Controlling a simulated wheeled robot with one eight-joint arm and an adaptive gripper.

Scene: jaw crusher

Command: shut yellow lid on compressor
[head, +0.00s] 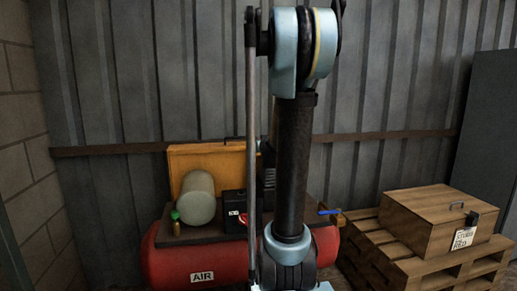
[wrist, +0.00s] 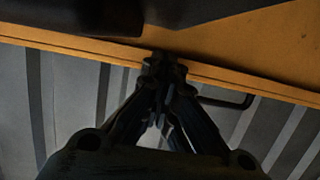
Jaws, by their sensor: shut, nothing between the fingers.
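The yellow lid (head: 185,158) stands raised and upright at the back of the red compressor (head: 165,262) in the head view. In the wrist view the lid (wrist: 285,45) fills the upper part, with a black handle (wrist: 243,101) at its edge. My gripper (wrist: 160,65) is shut and empty, its fingertips overlapping the lid's edge beside the handle. I cannot tell whether they touch the lid. In the head view my arm hides the right part of the lid and the middle of the compressor, and my gripper cannot be made out.
A wooden crate (head: 420,215) stands on a pallet (head: 393,267) at the right. A corrugated wall (head: 110,100) is close behind.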

